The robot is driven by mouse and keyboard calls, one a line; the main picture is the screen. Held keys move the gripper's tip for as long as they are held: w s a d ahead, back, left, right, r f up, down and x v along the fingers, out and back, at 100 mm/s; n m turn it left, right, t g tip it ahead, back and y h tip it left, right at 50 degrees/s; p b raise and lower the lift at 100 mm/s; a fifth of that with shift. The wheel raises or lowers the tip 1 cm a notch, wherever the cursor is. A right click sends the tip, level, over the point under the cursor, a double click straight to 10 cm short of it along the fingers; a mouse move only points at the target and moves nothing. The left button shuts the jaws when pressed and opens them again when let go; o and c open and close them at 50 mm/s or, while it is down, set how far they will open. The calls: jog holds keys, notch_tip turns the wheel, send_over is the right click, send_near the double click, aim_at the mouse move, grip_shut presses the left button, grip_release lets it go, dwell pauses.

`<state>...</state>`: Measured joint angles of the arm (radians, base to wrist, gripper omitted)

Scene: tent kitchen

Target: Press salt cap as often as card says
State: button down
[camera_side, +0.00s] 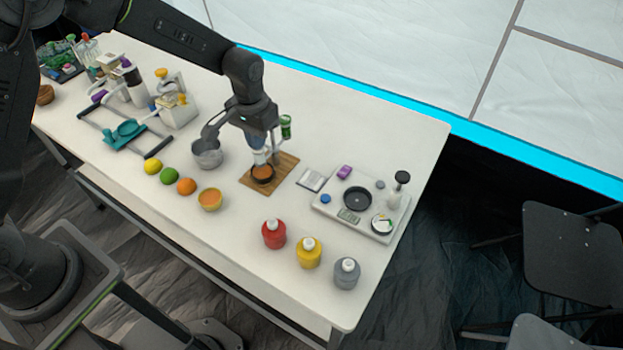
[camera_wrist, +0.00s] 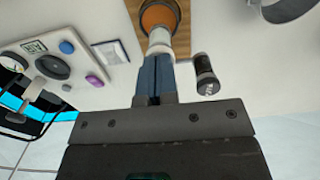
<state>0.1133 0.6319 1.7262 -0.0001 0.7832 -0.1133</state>
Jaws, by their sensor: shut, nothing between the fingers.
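My gripper (camera_side: 262,150) points down over a wooden board (camera_side: 284,168), its blue fingers closed together with nothing held. In the wrist view the fingertips (camera_wrist: 157,58) are right at a small white-topped container (camera_wrist: 160,38), apparently the salt. I cannot tell whether they touch its cap or whether the cap is down. The container also shows in the side view (camera_side: 260,157), partly hidden by my gripper. A dark bowl with orange contents (camera_side: 262,174) stands beside it on the board. A pale card (camera_side: 311,180) lies right of the board and in the wrist view (camera_wrist: 111,51); its writing is unreadable.
A dark-capped jar (camera_wrist: 205,75) stands close to my fingers, seen green in the side view (camera_side: 286,127). A metal bowl (camera_side: 208,154) is left of the board. A scale tray (camera_side: 325,206) is at the right. Red, yellow and grey bottles (camera_side: 309,253) line the front.

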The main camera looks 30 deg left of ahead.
jog(key=shift+f, duration=0.2)
jog(key=shift+r, duration=0.85)
jog(key=shift+f, duration=0.85)
jog(key=shift+r, duration=0.85)
dwell(0.3)
